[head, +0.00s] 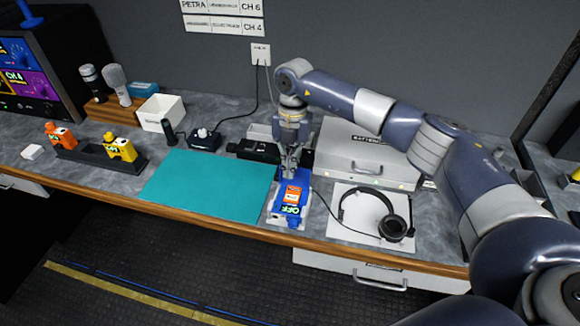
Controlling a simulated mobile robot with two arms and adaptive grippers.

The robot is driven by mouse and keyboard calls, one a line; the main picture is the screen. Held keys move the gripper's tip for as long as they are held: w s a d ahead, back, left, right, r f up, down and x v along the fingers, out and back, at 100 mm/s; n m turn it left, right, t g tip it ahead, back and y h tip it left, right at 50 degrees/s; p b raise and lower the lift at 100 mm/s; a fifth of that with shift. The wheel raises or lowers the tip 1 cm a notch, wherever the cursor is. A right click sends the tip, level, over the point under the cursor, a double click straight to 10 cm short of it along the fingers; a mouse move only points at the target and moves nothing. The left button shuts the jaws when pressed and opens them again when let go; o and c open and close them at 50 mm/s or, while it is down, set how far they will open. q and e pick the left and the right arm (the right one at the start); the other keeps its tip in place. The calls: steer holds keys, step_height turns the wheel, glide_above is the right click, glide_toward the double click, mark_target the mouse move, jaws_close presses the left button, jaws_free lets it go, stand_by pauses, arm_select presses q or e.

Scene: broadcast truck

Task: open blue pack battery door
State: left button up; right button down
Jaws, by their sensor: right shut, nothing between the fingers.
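The blue pack (290,203) lies on a pale pad near the counter's front edge, to the right of the teal mat. It has an orange label and a green "OFF" display. My right arm reaches in from the right, and its gripper (289,172) points down at the far end of the blue pack. The fingers are shut with nothing between them. Whether they touch the pack cannot be told. The battery door is not clearly visible; the gripper covers that end. My left gripper is not in view.
The teal mat (212,184) lies left of the pack. Headphones (391,226) rest on a white pad at right, before a grey case (362,160). Orange (60,136) and yellow (120,149) packs stand in a dark rack (88,157). A white bin (161,112) and microphones stand behind.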

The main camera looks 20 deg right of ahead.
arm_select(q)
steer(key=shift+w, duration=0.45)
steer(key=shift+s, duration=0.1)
arm_select(e)
steer(key=shift+r, duration=0.1)
